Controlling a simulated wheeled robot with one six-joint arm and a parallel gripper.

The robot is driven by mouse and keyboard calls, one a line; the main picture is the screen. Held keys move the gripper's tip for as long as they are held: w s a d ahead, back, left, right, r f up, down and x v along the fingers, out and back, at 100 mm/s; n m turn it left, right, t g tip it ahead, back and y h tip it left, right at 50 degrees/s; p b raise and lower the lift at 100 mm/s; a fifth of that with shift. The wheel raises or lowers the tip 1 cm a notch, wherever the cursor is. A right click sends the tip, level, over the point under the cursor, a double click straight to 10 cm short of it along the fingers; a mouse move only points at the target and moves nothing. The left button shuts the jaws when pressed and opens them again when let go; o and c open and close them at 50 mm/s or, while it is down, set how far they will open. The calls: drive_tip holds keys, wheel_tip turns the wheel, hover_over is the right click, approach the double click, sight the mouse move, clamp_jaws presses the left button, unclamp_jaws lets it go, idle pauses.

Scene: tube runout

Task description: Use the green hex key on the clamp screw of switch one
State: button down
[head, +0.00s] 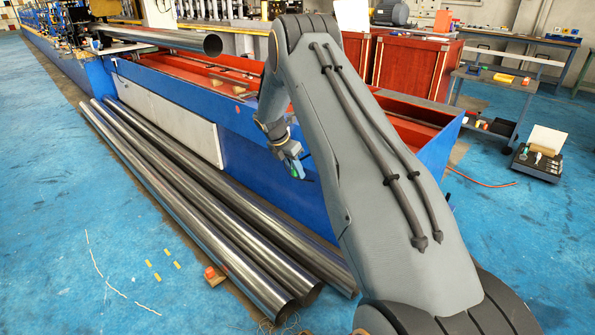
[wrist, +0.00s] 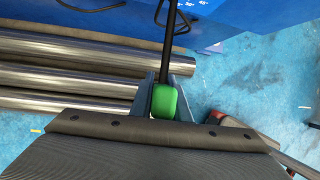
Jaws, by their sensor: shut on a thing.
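The green hex key (wrist: 164,102) is in my gripper in the wrist view. Its green handle sits between the two blue-grey fingers, and its dark shaft points up the picture toward a blue surface. My gripper (wrist: 163,90) is shut on the handle. In the head view my gripper (head: 295,165) is small, in front of the blue side of the long machine, with a bit of green showing. A thin black bracket-like shape (wrist: 184,22) shows beside the shaft. I cannot make out switch one or its clamp screw, nor whether the key's tip touches anything.
The long blue machine bed (head: 232,135) runs along the back. Several steel tubes (head: 190,195) lie on the floor before it, also in the wrist view (wrist: 70,78). A grey trolley (head: 490,95) and a tool case (head: 538,160) stand right. The left blue floor is mostly clear.

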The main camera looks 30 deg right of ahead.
drive_tip(key=shift+a, duration=0.1)
drive_tip(key=shift+s+a+p, duration=0.3)
drive_tip(key=shift+a+p, duration=0.05)
drive_tip(key=shift+a, duration=0.4)
drive_tip(key=shift+s+a+p, duration=0.25)
drive_tip(key=shift+a+p, duration=0.15)
drive_tip(key=shift+a, duration=0.35)
drive_tip(key=shift+s+a+p, duration=0.3)
drive_tip(key=shift+a+p, duration=0.05)
drive_tip(key=shift+a, duration=0.4)
